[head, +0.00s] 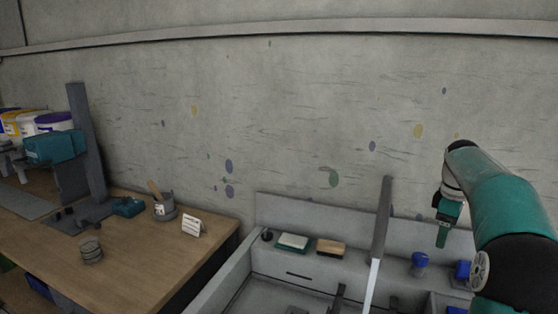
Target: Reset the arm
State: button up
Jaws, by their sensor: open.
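My arm enters at the right of the head view, with teal and black links. Its end, my gripper (444,234), hangs pointing down in front of the grey wall, above the right part of the sink-like grey basin (270,207). The gripper is small here and seen from the side, so its fingers barely separate in the picture. I see nothing held in it.
A wooden table (140,255) at left carries a teal machine (57,147), a grey cup (165,210), a white card (194,226) and a stack of discs (91,250). A tall grey post (381,220) stands in the basin. A blue-capped jar (419,263) sits below the gripper.

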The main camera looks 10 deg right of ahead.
jog(key=s+a+r+m+t, duration=0.1)
jog(key=s+a+r, duration=0.15)
jog(key=a, duration=0.55)
jog(key=s+a+r+m, duration=0.1)
jog(key=s+a, duration=0.3)
jog(key=a, duration=0.3)
jog(key=s+a+r+m+t, duration=0.1)
jog(key=s+a+r+m, duration=0.15)
jog(key=a, duration=0.55)
jog(key=s+a+f+m+t, duration=0.1)
jog(key=s+a+f+m, duration=0.1)
jog(key=s+a+f, duration=0.2)
jog(key=s+a+f+m+t, duration=0.1)
jog(key=s+a+f, duration=0.3)
jog(key=s+a, duration=0.4)
jog(key=s+t, duration=0.1)
jog(key=s, duration=0.4)
jog(key=shift+f+m+y, duration=0.3)
jog(key=shift+m+y, duration=0.05)
jog(key=shift+y, duration=0.05)
jog(key=c, duration=0.6)
jog(key=shift+c, duration=0.6)
jog(key=shift+d, duration=0.15)
